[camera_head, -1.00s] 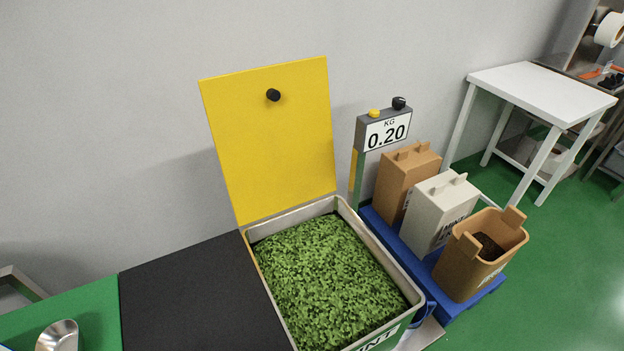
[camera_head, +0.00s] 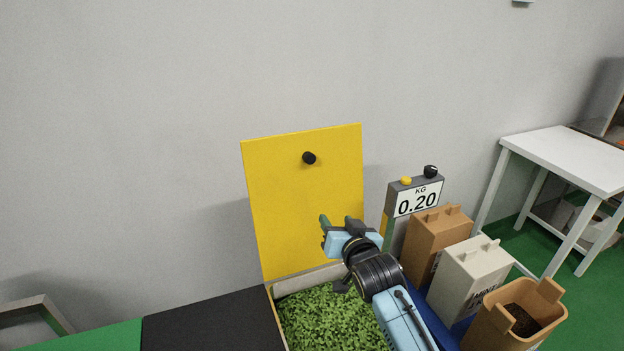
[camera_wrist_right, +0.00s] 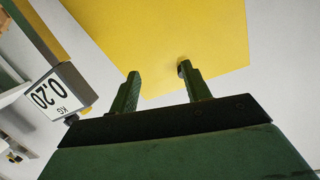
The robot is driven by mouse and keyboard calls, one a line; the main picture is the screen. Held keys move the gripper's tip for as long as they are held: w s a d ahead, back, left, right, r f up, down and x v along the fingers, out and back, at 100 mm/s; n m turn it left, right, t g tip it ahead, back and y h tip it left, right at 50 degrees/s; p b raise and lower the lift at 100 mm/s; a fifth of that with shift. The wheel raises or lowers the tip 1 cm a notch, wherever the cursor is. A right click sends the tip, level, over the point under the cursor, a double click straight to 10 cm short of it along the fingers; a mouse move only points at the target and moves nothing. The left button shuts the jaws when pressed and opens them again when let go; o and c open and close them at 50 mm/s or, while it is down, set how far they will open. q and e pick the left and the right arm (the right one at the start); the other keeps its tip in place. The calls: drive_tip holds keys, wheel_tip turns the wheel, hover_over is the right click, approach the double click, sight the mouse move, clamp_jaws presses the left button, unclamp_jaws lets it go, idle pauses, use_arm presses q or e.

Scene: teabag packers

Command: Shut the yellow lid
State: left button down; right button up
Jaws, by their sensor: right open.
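The yellow lid (camera_head: 300,215) stands upright, open, at the back of the bin of green leaves (camera_head: 330,318). A black knob (camera_head: 309,158) sits on its upper part. My right gripper (camera_head: 336,221) is in front of the lid, below and right of the knob, above the leaves. In the right wrist view, the gripper (camera_wrist_right: 160,85) is open and empty, its two fingers pointing toward the yellow lid (camera_wrist_right: 160,40). The knob (camera_wrist_right: 183,66) shows there partly behind the right-hand finger. My arm hides part of the bin. My left gripper is not in view.
A scale display (camera_head: 417,199) reading 0.20 stands right of the lid. A brown box (camera_head: 437,236), a white box (camera_head: 466,272) and a brown open tub (camera_head: 520,318) stand right of my arm. A black surface (camera_head: 215,325) lies left of the bin.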

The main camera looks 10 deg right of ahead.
drive_tip(key=t, duration=0.2)
approach(311, 160)
drive_tip(key=shift+y, duration=0.4)
drive_tip(key=w+b, duration=0.1)
drive_tip(key=w, duration=0.7)
drive_tip(key=shift+a+b, duration=0.25)
drive_tip(key=shift+b, duration=0.1)
drive_tip(key=shift+w+a+b, duration=0.1)
drive_tip(key=shift+w+b, duration=0.2)
drive_tip(key=shift+w, duration=0.45)
clamp_jaws()
